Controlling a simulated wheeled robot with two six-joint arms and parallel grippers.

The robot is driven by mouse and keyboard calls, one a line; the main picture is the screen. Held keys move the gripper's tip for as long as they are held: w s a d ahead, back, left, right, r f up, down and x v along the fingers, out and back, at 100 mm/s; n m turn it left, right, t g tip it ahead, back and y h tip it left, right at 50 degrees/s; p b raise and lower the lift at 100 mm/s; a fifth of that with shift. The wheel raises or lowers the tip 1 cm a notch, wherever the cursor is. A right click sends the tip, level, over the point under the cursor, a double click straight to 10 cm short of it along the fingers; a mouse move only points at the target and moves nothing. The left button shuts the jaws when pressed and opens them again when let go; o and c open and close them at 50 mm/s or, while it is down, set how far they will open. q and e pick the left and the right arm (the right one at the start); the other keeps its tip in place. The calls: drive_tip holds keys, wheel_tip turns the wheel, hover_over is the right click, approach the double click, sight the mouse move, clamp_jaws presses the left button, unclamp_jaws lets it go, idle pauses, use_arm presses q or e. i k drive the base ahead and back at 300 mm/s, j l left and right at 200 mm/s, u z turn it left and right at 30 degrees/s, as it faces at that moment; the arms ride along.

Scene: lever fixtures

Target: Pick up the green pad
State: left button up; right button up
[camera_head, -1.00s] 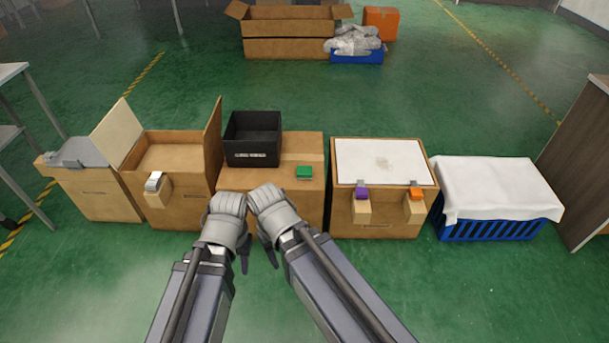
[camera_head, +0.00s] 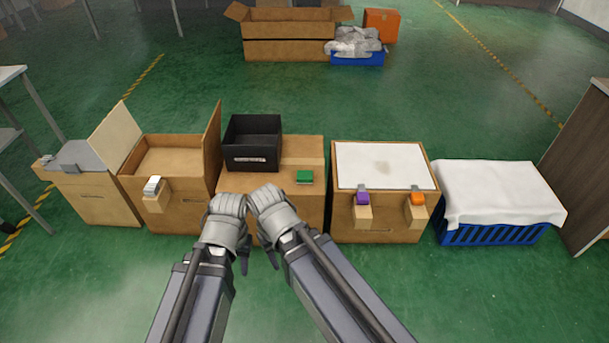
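The green pad (camera_head: 304,176) is a small block lying on top of a brown cardboard box (camera_head: 302,147), towards its front right. My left gripper (camera_head: 230,217) and my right gripper (camera_head: 270,211) hang side by side in front of this box, nearer to me and to the left of the pad. Neither touches the pad. I see both grippers from behind and above, and their fingertips are mostly hidden, so I cannot tell their opening.
A black bin (camera_head: 252,142) stands on the same box, left of the pad. An open wooden box (camera_head: 172,158) is to the left. A white-topped box (camera_head: 381,165) with purple and orange levers is to the right, then a blue crate (camera_head: 492,234) under white cloth. Green floor is free in front.

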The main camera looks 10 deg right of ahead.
sight(303, 176)
drive_tip(key=i+l, duration=0.15)
drive_tip(key=i, duration=0.25)
drive_tip(key=i+l, duration=0.15)
drive_tip(key=i, duration=0.25)
drive_tip(key=i+l, duration=0.15)
drive_tip(key=i, duration=0.3)
